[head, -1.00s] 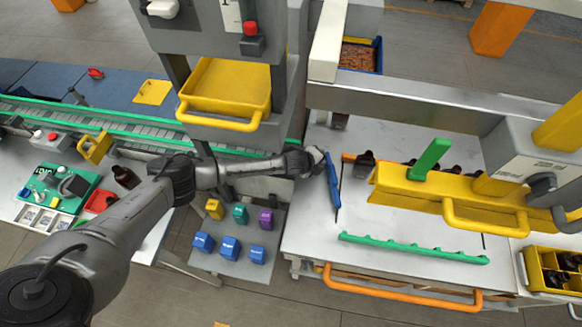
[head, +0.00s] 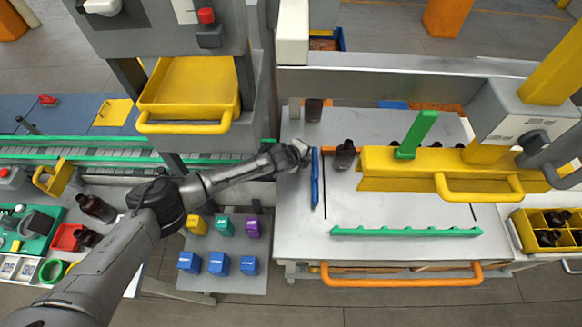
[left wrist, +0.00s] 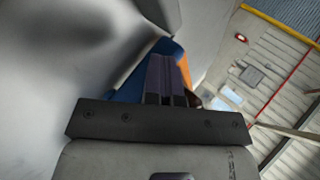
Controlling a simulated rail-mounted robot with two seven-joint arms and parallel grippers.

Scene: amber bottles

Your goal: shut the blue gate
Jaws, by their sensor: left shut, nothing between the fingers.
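The blue gate (head: 315,180) is a thin upright blue bar near the left edge of the white table, pointing toward the front. My left gripper (head: 303,152) is beside its far end, on the left side. It is shut with nothing held; whether it touches the gate is unclear. In the left wrist view the shut fingers (left wrist: 166,78) are in front of a blue surface, likely the gate (left wrist: 130,88), with an orange part (left wrist: 186,68) beside it. The right gripper is not in view.
An amber bottle (head: 345,157) stands right of the gate, near the yellow beam (head: 400,170) with its green lever (head: 416,134). Another dark bottle (head: 313,109) stands behind. A green toothed rail (head: 405,232) lies in front. White table between gate and rail is clear.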

